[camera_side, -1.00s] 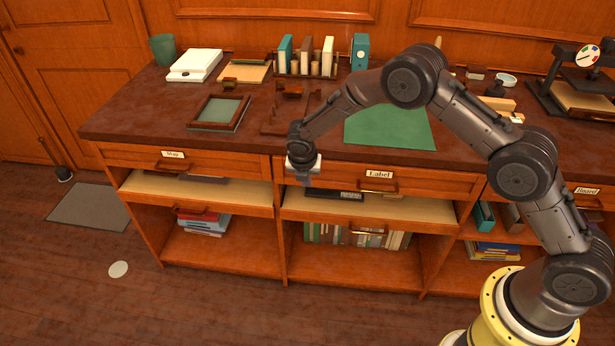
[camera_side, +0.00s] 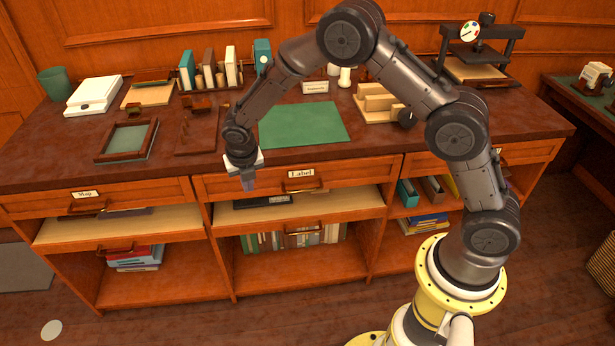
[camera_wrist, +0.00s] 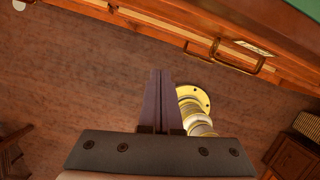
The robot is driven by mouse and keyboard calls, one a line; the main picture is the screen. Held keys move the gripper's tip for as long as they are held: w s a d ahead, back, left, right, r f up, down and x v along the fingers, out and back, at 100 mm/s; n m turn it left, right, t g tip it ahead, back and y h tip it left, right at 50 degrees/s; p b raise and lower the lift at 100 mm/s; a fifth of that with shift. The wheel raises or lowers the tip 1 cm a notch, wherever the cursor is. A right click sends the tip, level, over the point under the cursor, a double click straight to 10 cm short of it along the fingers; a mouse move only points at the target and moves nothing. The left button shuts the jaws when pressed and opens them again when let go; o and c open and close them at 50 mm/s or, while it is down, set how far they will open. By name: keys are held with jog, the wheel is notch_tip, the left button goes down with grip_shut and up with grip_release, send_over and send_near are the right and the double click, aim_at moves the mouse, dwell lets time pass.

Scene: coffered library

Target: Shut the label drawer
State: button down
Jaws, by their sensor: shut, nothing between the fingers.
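The label drawer (camera_side: 220,186) is the wooden front below the desk top in the side view, with a white "Label" card and a bronze handle (camera_side: 301,186). Its front looks close to flush with its neighbours; I cannot tell whether a small gap remains. My gripper (camera_side: 248,184) points down in front of the drawer's left half, left of the handle, and hides part of the front. Its fingers (camera_wrist: 160,76) are together and empty in the wrist view. There the handle (camera_wrist: 237,62) shows at upper right, apart from the fingers. Contact with the front cannot be told.
The Map drawer (camera_side: 140,194) is to the left. Tan boards (camera_side: 345,202) with handled front edges lie below the drawers. The desk top holds a framed tray (camera_side: 128,140), a green mat (camera_side: 305,125) and books. Open floor (camera_wrist: 70,70) lies in front.

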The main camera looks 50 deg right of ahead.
aim_at(313, 177)
jog(key=s+d+r+m, duration=0.1)
jog(key=s+d, duration=0.3)
jog(key=d, duration=0.4)
jog(key=s+d+r+m, duration=0.2)
jog(key=s+d, duration=0.3)
jog(key=d, duration=0.3)
jog(key=x, duration=1)
jog(key=shift+s+f, duration=0.1)
jog(key=shift+f, duration=0.15)
jog(key=shift+w+d, duration=0.45)
jog(key=shift+d, duration=0.05)
jog(key=shift+r, duration=0.15)
